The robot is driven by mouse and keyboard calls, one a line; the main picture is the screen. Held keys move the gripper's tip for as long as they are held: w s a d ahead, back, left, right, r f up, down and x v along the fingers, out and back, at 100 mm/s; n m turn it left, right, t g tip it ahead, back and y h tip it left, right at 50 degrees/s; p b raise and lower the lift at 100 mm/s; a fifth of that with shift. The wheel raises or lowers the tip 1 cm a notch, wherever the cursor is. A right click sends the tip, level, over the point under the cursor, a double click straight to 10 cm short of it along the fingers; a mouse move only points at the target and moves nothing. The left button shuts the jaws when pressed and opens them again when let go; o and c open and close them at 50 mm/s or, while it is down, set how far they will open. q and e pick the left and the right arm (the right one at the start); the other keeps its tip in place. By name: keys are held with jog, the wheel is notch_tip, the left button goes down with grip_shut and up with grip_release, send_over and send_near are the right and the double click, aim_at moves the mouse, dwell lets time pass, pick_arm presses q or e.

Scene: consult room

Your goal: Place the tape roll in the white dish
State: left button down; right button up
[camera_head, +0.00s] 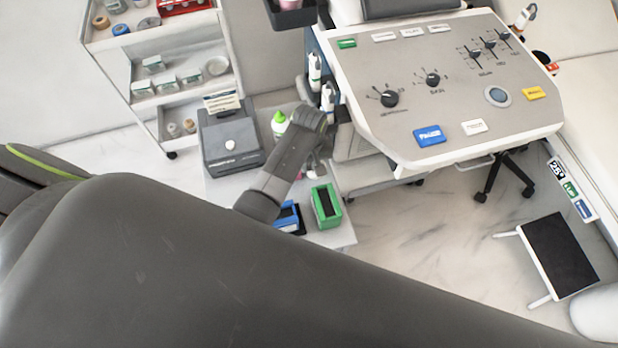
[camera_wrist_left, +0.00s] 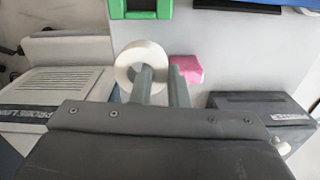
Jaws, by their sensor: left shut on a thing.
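A white tape roll (camera_wrist_left: 131,59) shows in the left wrist view at my left gripper's fingertips. My left gripper (camera_wrist_left: 162,78) is shut on its ring, with one finger over the hole and the other beside the outer edge. In the head view my left gripper (camera_head: 315,166) is low over the small table, mostly hidden by its own wrist. I cannot pick out a white dish in either view. My right gripper is not in view.
A dark box (camera_head: 231,140) and a green-capped bottle (camera_head: 279,123) stand left of my wrist. The console (camera_head: 450,100) is close on the right. A pink block (camera_wrist_left: 187,68) lies beside the roll.

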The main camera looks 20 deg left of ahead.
pick_arm(q)
send_over(309, 184)
notch_tip(309, 184, down, 5)
jog(key=shift+r, duration=0.2)
notch_tip(309, 184, down, 4)
jog(key=shift+r+b, duration=0.25)
jog(key=shift+b, duration=0.35)
jog(key=shift+f, duration=0.1)
jog(key=shift+f, duration=0.15)
jog(key=c, duration=1.4)
grip_release()
